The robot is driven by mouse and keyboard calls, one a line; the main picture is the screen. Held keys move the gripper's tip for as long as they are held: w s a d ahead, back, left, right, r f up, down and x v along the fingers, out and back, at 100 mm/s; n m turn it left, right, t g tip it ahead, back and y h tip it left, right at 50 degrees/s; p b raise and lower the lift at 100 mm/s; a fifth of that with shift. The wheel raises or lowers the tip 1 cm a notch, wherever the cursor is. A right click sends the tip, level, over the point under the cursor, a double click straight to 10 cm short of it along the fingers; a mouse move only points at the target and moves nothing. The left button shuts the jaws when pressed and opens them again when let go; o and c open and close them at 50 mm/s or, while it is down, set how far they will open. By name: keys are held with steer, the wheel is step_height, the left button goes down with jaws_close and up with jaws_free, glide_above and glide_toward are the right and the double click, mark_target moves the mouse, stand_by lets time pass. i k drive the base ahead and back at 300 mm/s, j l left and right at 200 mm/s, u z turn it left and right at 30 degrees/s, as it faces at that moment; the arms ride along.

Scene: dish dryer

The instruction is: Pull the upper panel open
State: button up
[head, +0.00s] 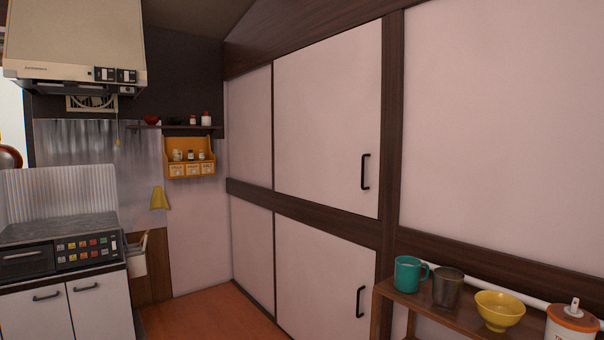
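The upper panel (325,115) is a pale pinkish-white door set in a dark wood frame, in the middle of the head view. It sits flush in its frame and looks closed. Its black vertical handle (365,172) is near its lower right edge. A lower panel (322,270) of the same colour is below it, across a dark wood rail, with its own black handle (360,302). It looks closed too. My gripper does not show in this view.
A wooden shelf (455,308) at the lower right carries a teal mug (407,274), a dark cup (447,288), a yellow bowl (499,310) and a white-and-orange container (571,325). A stove (60,245) stands at left. Reddish floor (215,315) shows clear between.

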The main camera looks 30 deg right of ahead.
mark_target(328, 96)
steer(key=i, duration=1.9)
steer(key=i+j+z, duration=0.2)
steer(key=i, duration=0.25)
steer(key=i+z, duration=0.2)
steer(key=i, duration=0.3)
steer(key=i+j+z, duration=0.2)
steer(key=i, duration=0.2)
